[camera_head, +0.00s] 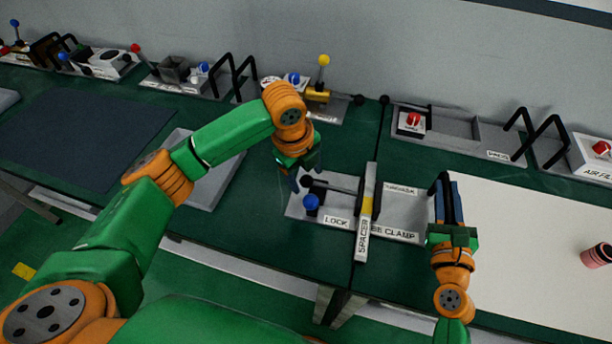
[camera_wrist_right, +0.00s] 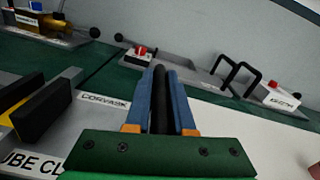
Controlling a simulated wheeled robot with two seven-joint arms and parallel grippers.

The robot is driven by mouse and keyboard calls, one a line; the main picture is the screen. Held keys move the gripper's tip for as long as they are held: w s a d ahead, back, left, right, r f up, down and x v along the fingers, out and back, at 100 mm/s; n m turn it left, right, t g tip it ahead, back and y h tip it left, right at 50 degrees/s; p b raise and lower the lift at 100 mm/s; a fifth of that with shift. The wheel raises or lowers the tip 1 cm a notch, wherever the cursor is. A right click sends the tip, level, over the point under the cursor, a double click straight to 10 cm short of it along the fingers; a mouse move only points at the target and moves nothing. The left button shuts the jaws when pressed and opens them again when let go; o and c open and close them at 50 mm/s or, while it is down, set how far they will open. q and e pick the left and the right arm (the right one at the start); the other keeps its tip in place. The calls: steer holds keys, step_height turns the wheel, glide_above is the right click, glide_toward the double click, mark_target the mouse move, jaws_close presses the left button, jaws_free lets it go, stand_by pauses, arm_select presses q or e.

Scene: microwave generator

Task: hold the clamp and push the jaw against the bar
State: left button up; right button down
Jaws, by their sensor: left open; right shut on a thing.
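The tube clamp (camera_head: 400,220) is a grey plate on the green bench, with LOCK and partly hidden CLAMP labels. A blue knob (camera_head: 311,202) stands at its left end. A pale upright bar labelled SPACER (camera_head: 363,235), with a yellow patch, crosses its middle. My left gripper (camera_head: 298,180) is open, just above and left of the blue knob; its fingertips are dark and hard to make out. My right gripper (camera_head: 446,195) is shut on a black handle (camera_wrist_right: 160,90) at the clamp's right end; the handle shows between the blue fingers. Black jaw-like blocks (camera_wrist_right: 45,108) show in the wrist view.
A white mat (camera_head: 540,230) lies right of the clamp, with a pink cylinder (camera_head: 597,255) on it. A grey tray with a red knob (camera_head: 413,121) stands behind. Several fixtures line the back wall. A dark mat (camera_head: 70,135) lies at the left.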

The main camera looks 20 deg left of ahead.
steer(key=shift+f, duration=0.1)
steer(key=c, duration=0.8)
jaws_free()
steer(key=shift+c, duration=0.2)
arm_select(q)
step_height(320, 180, up, 10)
steer(key=s+a, duration=0.1)
steer(key=shift+s+r, duration=0.25)
steer(key=shift+s, duration=0.1)
arm_select(e)
steer(key=shift+o, duration=0.7)
steer(key=shift+w, duration=0.15)
